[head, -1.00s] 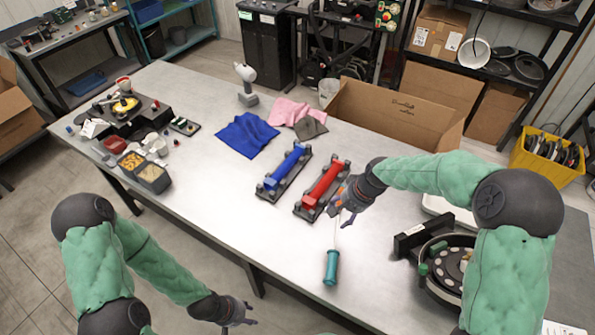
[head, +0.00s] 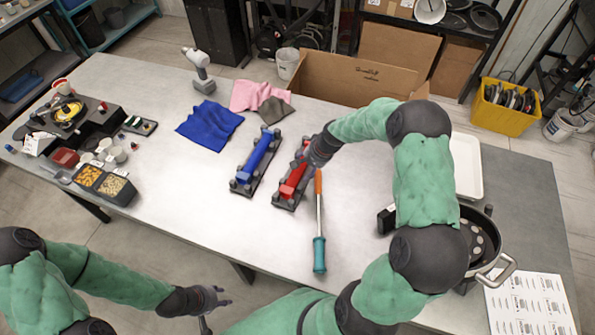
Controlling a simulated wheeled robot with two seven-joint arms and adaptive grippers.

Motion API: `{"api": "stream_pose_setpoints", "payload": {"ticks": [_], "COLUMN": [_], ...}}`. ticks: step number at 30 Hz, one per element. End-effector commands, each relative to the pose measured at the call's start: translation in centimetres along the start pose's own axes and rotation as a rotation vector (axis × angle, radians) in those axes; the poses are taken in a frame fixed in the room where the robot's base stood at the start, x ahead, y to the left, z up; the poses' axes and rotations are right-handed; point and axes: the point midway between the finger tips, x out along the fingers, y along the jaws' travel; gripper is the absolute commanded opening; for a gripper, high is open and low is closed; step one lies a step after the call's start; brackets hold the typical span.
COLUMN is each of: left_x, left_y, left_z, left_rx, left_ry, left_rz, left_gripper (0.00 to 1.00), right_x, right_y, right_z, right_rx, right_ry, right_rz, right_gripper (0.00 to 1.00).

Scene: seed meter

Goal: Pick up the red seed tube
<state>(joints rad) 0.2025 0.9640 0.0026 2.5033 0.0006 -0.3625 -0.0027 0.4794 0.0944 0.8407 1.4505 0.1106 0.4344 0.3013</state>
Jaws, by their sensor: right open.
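The red seed tube (head: 290,185) lies in a dark cradle (head: 279,200) near the middle of the table. Its far end is hidden behind my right gripper. My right gripper (head: 307,160) is over the far part of the red tube, with its fingers mostly hidden by the wrist. Whether it touches the tube cannot be told. My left gripper (head: 220,298) is in front of the table's near edge, away from the tube, and its fingers look apart and empty.
A blue tube (head: 257,158) in its own cradle lies just left. A teal-handled tool (head: 319,252) lies right of the red tube. A seed meter pot (head: 483,245) and white tray (head: 466,165) are at the right.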

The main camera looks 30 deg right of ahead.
Motion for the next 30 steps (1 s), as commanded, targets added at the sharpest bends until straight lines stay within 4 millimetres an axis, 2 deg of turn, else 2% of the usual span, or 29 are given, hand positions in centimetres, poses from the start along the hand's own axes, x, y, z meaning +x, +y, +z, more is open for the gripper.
{"api": "stream_pose_setpoints", "payload": {"ticks": [6, 9, 18, 19, 23, 30], "left_x": [0.2, 0.2, 0.2, 0.2, 0.2, 0.2], "left_y": [-0.1, -0.1, -0.1, -0.1, -0.1, -0.1], "left_z": [0.0, 0.0, 0.0, 0.0, 0.0, 0.0], "left_rx": [0.0, 0.0, 0.0, 0.0, 0.0, 0.0], "left_ry": [0.0, 0.0, 0.0, 0.0, 0.0, 0.0], "left_rz": [0.0, 0.0, 0.0, 0.0, 0.0, 0.0], "left_gripper": [0.4, 0.4, 0.4, 0.4, 0.4, 0.4], "right_x": [3.2, 4.2, 4.6, 4.6, 4.6, 4.6], "right_y": [-0.1, -0.1, -0.1, -0.1, -0.1, -0.1], "right_z": [0.0, 0.0, -0.1, -0.1, -0.1, -0.1], "right_rx": [0.0, -0.001, -0.001, -0.001, -0.001, -0.001], "right_ry": [-0.004, -0.004, -0.001, -0.001, -0.002, -0.001], "right_rz": [0.002, 0.001, 0.001, 0.001, 0.001, 0.001], "right_gripper": [0.64, 0.64, 0.64, 0.61, 0.24, 0.23]}}
